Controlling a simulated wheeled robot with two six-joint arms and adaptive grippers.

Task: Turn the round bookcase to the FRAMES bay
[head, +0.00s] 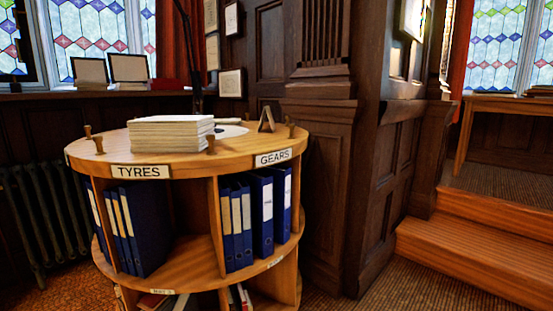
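The round wooden bookcase (195,257) stands in the left half of the head view, close in front of me. Its top (110,140) carries several short wooden pegs along the rim. A label reading TYRES (140,172) is on the front rim at the left, and a label reading GEARS (273,158) is on the right. No FRAMES label shows on the side facing me. Blue binders (146,228) stand in the TYRES bay and more blue binders (262,214) stand in the GEARS bay. Neither of my grippers is in view.
A paper stack (171,133) and a small dark wedge-shaped stand (267,121) sit on the bookcase top. A radiator (40,215) is at the left. A panelled wooden pillar (345,190) stands close at the right. Wooden steps (480,235) rise beyond; carpet (400,285) lies clear before them.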

